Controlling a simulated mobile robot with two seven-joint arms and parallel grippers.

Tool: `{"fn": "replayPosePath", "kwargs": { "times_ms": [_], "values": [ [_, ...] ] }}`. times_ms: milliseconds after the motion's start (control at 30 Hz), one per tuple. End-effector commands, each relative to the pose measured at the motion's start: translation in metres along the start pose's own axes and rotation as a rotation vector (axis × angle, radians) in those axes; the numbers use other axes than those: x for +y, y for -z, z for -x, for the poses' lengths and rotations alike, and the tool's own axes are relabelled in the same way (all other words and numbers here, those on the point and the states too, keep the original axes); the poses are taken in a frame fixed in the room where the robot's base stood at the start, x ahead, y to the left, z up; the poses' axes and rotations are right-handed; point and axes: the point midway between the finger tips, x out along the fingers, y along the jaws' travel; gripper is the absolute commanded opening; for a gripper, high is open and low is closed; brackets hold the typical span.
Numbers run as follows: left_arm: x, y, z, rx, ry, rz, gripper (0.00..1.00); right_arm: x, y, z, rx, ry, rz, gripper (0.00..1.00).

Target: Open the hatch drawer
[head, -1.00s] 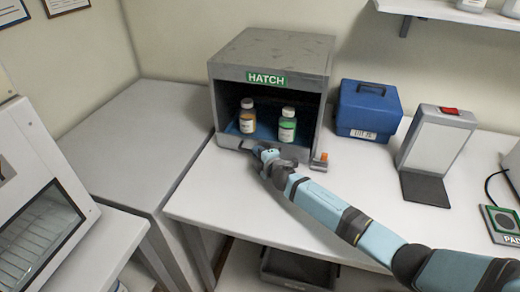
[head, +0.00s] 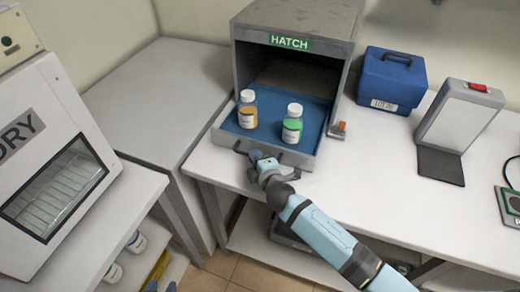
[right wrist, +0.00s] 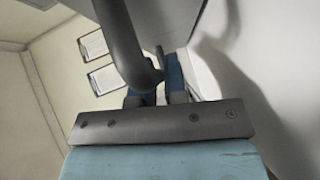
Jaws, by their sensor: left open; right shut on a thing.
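The grey hatch (head: 290,60) stands on the white table with its drawer (head: 265,107) slid out toward me. The drawer has a blue floor and carries a bottle with orange contents (head: 247,110) and a bottle with green contents (head: 292,124), both upright and white-capped. My right gripper (head: 258,157) is shut on the dark handle (head: 243,150) at the drawer's front. In the right wrist view, the gripper's fingers (right wrist: 158,97) show behind a dark curved bar.
A blue case (head: 390,82) and a grey-white stand (head: 458,120) are right of the hatch. A white machine with a window (head: 55,185) is at the left. A bare grey cabinet top (head: 160,95) lies left of the hatch. Small bottles (head: 136,242) sit on a lower shelf.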

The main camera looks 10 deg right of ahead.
Motion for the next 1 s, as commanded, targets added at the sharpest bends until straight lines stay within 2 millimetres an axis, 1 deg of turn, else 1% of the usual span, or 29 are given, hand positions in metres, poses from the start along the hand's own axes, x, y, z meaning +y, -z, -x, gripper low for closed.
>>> {"fn": "replayPosePath", "kwargs": {
  "times_ms": [133, 433, 467, 500, 567, 867, 1000],
  "values": [
    [0.000, 0.000, 0.000, 0.000, 0.000, 0.000, 0.43, -0.001, 0.003, 0.003, 0.000, 0.000, 0.000, 0.00],
    [0.000, 0.000, 0.000, -0.001, 0.000, 0.000, 0.43, -0.001, 0.003, 0.003, 0.000, 0.000, 0.000, 0.00],
    [0.000, 0.000, 0.000, -0.001, 0.000, 0.000, 0.43, -0.001, 0.003, 0.003, 0.001, 0.000, 0.000, 0.15],
    [0.000, 0.000, 0.000, -0.001, 0.000, 0.000, 0.43, -0.001, 0.003, 0.003, 0.001, 0.000, 0.000, 0.24],
    [0.000, -0.001, 0.000, -0.001, 0.000, 0.000, 0.43, -0.001, 0.003, 0.003, 0.001, 0.000, 0.000, 0.38],
    [0.000, -0.001, 0.000, -0.001, 0.000, 0.000, 0.43, -0.001, 0.003, 0.004, 0.000, 0.000, 0.000, 0.38],
    [0.000, -0.002, -0.001, -0.001, 0.000, 0.000, 0.43, -0.003, 0.003, 0.018, 0.001, 0.001, 0.000, 0.38]
  ]
}}
